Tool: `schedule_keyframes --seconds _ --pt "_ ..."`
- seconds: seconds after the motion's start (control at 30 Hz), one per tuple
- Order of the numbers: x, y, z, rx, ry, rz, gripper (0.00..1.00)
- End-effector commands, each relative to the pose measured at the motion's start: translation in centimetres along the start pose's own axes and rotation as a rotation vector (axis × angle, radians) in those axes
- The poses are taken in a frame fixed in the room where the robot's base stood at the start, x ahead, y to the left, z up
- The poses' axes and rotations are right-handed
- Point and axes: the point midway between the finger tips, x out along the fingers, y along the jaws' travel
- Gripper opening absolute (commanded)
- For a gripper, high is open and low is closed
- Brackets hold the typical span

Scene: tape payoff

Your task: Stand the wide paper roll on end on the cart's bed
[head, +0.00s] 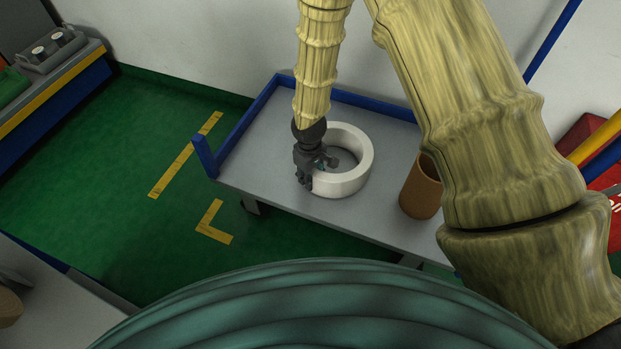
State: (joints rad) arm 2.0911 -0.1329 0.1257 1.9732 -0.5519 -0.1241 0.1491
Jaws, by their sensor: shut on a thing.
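The wide paper roll (349,184) is a thick white ring with its hole facing up. It is over the grey bed (270,130) of the blue-railed cart, left of the bed's middle, and looks level and on or very near the surface. My gripper (311,180) points down at the roll's left side and is shut on its wall, with one finger showing outside and part of the other in the hole. The gripper hides the roll's left edge, and I cannot see the underside.
A brown cylinder (421,187) stands on the bed to the right, close to my arm. Blue rails (245,116) edge the cart's left and back. A bench (50,90) stands at the far left, and red, yellow and blue objects (590,150) at the right. Green floor lies open left of the cart.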

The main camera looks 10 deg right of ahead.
Motion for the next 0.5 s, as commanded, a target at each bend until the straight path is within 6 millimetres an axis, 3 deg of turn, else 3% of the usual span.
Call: schedule_keyframes --seconds 0.43,0.47,0.5 --pt "0.62 0.06 -0.09 0.000 0.002 0.001 0.00" --pt "0.69 0.02 -0.05 0.000 0.001 0.001 0.33" --pt "0.67 0.02 -0.06 0.000 0.002 0.001 0.40"
